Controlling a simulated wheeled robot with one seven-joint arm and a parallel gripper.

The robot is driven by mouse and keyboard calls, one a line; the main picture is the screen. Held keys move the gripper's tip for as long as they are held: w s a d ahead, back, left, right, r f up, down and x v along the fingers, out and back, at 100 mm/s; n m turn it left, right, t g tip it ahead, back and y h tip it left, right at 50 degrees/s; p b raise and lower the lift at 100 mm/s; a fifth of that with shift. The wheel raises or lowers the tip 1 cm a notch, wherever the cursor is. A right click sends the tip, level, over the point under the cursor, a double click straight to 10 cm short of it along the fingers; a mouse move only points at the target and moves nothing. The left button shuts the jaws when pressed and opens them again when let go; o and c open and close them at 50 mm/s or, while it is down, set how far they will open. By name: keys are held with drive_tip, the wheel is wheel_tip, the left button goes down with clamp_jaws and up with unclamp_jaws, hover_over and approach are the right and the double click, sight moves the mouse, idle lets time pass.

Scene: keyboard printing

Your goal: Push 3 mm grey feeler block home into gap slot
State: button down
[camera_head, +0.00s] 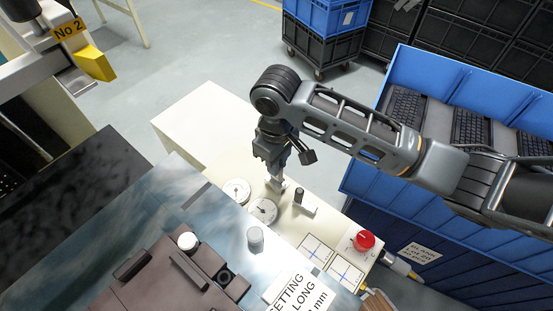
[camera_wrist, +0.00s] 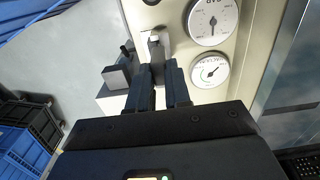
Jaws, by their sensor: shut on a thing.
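My gripper (camera_head: 277,178) points down over the cream panel, near its far edge. In the wrist view its two dark fingers (camera_wrist: 160,82) are close together on a small light grey piece (camera_wrist: 157,46), which fits the feeler block. The fingers hide most of it. A grey block with a dark pin (camera_wrist: 118,76) stands just left of the fingers in the wrist view. In the head view a block with a dark upright pin (camera_head: 299,197) stands to the right of my gripper. I cannot make out the gap slot or how deep the held piece sits.
Two round dials (camera_head: 263,211) (camera_head: 237,190) lie close beside my gripper. A red knob (camera_head: 363,241) and two cross-marked plates (camera_head: 346,273) are on the same panel. A grey cylinder (camera_head: 255,239) stands on the steel top. Blue bins with keyboards (camera_head: 408,105) stand at right.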

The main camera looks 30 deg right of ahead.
drive_tip(key=shift+f, duration=0.45)
drive_tip(key=c, duration=1)
unclamp_jaws()
drive_tip(key=shift+r, duration=0.1)
wheel_tip(320, 180, up, 3)
drive_tip(key=p, duration=0.2)
drive_tip(key=shift+p, duration=0.3)
drive_tip(key=shift+r, duration=1.35)
drive_tip(key=shift+r, duration=3.9)
